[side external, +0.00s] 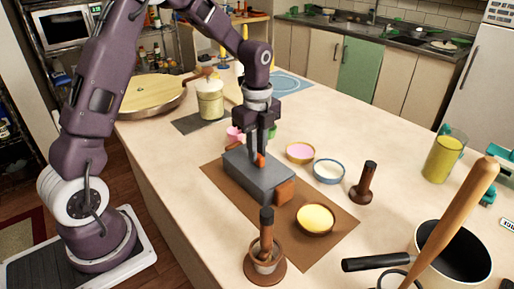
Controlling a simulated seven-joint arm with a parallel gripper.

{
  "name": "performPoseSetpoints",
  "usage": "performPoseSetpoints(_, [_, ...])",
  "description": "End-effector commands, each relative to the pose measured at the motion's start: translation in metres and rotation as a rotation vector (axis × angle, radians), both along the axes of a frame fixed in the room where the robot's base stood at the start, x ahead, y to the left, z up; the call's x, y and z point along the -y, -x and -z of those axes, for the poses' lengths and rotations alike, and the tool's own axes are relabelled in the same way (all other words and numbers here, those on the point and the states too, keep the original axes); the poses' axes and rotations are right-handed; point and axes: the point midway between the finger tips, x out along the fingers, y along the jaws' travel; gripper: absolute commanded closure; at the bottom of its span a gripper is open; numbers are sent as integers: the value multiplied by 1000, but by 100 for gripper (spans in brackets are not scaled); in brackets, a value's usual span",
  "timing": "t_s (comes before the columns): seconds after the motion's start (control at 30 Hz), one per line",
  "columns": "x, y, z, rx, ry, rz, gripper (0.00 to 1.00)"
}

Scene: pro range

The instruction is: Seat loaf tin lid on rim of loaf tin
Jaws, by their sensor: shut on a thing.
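The loaf tin (250,186) is a long grey box with brown end grips, lying at an angle on a brown mat (338,222). A flat grey lid (268,176) with an orange-brown knob is over the tin's top. My gripper (258,155) points straight down above the middle of the tin and is shut on the lid's knob, mostly hidden by the fingers. From this angle the lid looks level and roughly lined up with the tin. I cannot tell whether it touches the rim all round.
Bowls of pink (300,152), white (328,172) and yellow (315,218) contents stand right of the tin. A cream canister (210,100) stands behind.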

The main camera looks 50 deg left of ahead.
Motion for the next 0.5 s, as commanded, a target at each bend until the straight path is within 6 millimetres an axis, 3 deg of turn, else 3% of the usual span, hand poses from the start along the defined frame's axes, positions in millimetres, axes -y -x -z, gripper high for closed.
performPoseSetpoints(0.1, [0, 0, 1, 0, 0, 0, 100])
performPoseSetpoints(0.13, [0, 0, 1, 0, 0, 0, 82])
performPoseSetpoints(0.17, [0, 0, 1, 0, 0, 0, 76])
performPoseSetpoints(0.5, [0, 0, -1, 0, 0, 0, 75])
